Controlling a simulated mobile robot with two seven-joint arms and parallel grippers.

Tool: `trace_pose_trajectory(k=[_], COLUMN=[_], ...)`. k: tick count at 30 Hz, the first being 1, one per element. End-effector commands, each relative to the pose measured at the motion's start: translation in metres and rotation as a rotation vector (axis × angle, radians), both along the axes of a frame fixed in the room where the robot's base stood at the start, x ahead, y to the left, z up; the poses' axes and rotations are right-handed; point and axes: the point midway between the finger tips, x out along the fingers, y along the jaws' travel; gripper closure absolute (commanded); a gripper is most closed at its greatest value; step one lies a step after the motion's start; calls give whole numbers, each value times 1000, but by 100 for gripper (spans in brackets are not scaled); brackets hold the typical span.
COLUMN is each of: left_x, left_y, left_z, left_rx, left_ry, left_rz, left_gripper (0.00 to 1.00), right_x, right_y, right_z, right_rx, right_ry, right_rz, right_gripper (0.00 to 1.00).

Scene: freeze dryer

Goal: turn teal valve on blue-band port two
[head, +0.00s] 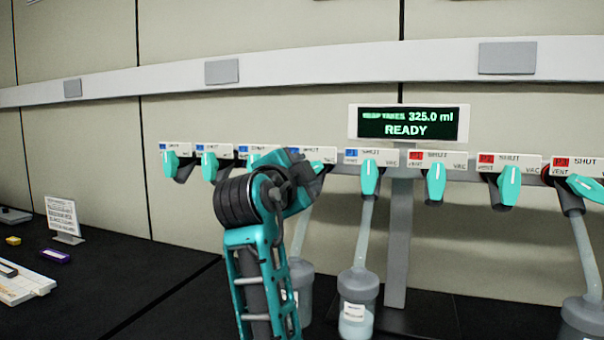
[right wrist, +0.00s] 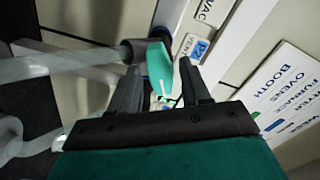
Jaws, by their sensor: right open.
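A row of ports with teal valve handles runs along the manifold in the head view. Contact cannot be told. My left gripper is out of view.
A display (head: 412,123) reading READY stands above the ports. Flasks hang on pale tubes, one (head: 357,300) right of my arm and another (head: 582,318) at far right. A small sign (head: 63,216) stands on the dark bench at left. A printed sign (right wrist: 285,98) shows in the wrist view.

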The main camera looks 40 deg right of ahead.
Motion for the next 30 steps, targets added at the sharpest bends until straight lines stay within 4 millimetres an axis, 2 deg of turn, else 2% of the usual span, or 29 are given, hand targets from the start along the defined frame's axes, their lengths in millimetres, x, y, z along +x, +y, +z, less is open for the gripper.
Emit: trace_pose_trajectory(k=[5, 20, 30], left_x=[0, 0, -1], left_y=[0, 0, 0], left_z=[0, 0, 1], left_rx=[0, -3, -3], left_ry=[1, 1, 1], left_rz=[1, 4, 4], left_gripper=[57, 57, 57], right_x=[0, 0, 0], right_y=[0, 0, 0], right_z=[0, 0, 0], right_rx=[0, 0, -8], right_ry=[0, 0, 18], right_rz=[0, 0, -1], right_gripper=[53, 100, 100])
